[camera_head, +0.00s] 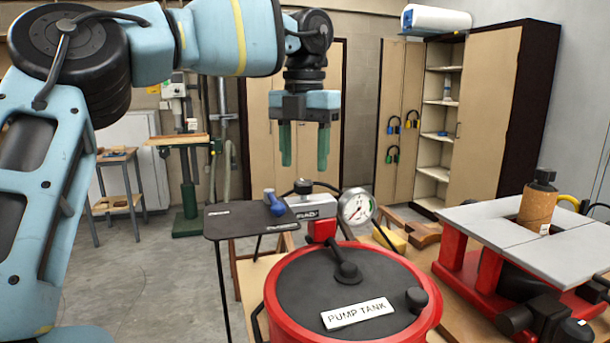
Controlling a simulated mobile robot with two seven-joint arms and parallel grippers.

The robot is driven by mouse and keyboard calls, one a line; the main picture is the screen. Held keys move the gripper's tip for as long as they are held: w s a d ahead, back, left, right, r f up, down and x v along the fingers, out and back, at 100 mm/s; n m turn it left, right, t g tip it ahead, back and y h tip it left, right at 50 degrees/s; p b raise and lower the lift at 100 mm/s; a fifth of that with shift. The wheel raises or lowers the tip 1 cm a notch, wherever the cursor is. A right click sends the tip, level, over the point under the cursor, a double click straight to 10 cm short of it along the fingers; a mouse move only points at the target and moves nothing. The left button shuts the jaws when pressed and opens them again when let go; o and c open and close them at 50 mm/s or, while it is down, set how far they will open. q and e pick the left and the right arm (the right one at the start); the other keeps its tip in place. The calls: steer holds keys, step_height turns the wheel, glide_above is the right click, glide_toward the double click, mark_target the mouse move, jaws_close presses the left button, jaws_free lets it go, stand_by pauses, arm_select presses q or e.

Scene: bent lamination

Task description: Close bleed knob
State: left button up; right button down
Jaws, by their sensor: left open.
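The red pump tank (283,305) with a dark lid and a "PUMP TANK" label stands at the front centre. A silver block (312,207) with a round dark knob (303,186) on top sits at the tank's back edge, beside a pressure gauge (357,206). A small black knob (417,297) sits at the lid's right side. I cannot tell which knob is the bleed knob. My left gripper (305,165) points down with its green fingers apart and empty, appearing above the knob on the silver block. Its distance from that knob is unclear. My right gripper is out of view.
Cabinets (485,110) and a drill press stand behind. Open floor lies at the lower left.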

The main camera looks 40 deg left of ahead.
mark_target(304, 181)
arm_select(q)
steer(key=shift+f, duration=1.95)
steer(key=c, duration=1)
